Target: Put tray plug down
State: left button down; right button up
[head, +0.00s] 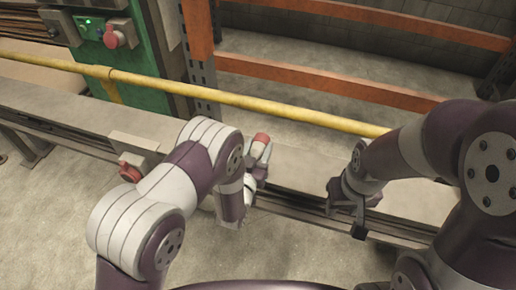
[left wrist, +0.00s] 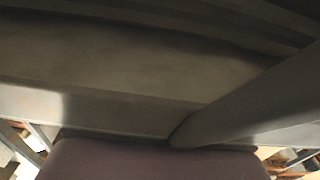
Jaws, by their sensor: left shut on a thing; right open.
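A plug (head: 262,138) with a red end shows at the tip of my left gripper (head: 257,165), over the grey cable tray (head: 290,172). My left gripper is shut on it, and my own wrist partly hides the grip. I cannot tell whether the plug touches the tray. The left wrist view is filled by close, dim grey surfaces, and I cannot make out the plug there. My right gripper (head: 347,208) is open and empty, fingers pointing down, at the tray's near side on the right.
A red socket (head: 131,172) sits on the tray's near side at left. Another red and grey connector (head: 115,38) is on the green cabinet (head: 140,62) with a lit green light. A yellow rail (head: 230,98) runs behind the tray, with orange racking (head: 320,78) beyond. Bare floor lies in front.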

pick_arm(q)
jog(key=shift+f, duration=0.3)
jog(key=c, duration=0.5)
grip_release()
jog(key=shift+s+f, duration=0.1)
jog(key=shift+r+p, duration=0.65)
jog(key=shift+r, duration=0.25)
jog(key=v, duration=1.2)
jog(key=shift+f, duration=0.15)
